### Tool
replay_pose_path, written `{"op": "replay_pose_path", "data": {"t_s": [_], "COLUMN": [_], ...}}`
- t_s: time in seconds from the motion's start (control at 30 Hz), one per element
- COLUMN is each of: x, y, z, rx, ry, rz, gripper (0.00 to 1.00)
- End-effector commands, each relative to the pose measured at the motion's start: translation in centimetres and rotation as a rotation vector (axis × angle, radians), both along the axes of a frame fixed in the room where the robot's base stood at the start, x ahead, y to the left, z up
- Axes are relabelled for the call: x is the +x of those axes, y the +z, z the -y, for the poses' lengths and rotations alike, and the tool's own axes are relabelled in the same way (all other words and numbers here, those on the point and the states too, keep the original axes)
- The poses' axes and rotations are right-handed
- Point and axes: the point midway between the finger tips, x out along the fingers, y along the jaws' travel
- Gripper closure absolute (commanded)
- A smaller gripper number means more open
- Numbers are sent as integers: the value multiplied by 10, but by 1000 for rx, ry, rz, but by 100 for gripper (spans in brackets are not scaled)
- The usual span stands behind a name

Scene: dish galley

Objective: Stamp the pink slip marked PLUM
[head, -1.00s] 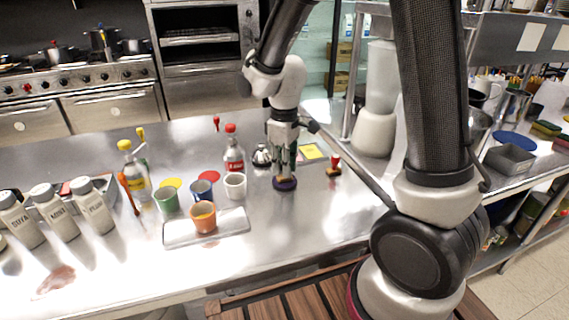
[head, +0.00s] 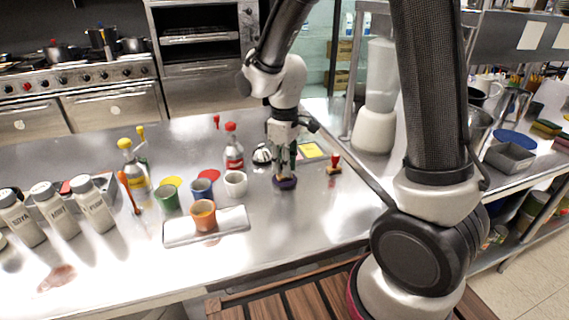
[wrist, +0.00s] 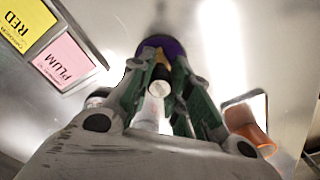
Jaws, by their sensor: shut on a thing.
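My gripper (wrist: 158,88) is shut on a stamp with a wide purple base (wrist: 173,46). The purple base also shows in the head view (head: 285,183), below the fingers and low over the counter; I cannot tell whether it touches. The pink slip marked PLUM (wrist: 63,62) lies in a tray at the left of the wrist view, apart from the stamp. A yellow slip marked RED (wrist: 24,22) lies beside it and shows in the head view (head: 312,150). The pink slip is not clear in the head view.
A red-handled stamp (head: 334,163) stands right of my gripper. A silver bell-like thing (head: 262,155), a red-capped bottle (head: 233,150) and a white cup (head: 235,184) stand left. An orange cup (head: 203,214) sits on a tray (head: 235,226).

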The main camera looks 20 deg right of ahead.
Motion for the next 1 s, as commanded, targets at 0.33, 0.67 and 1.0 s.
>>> {"op": "replay_pose_path", "data": {"t_s": [0.33, 0.67, 1.0], "x": [0, 0, -1], "y": [20, 49, 70], "z": [0, 0, 0], "rx": [0, 0, 0], "ry": [0, 0, 0], "rz": [0, 0, -1], "gripper": [96, 96, 96]}}
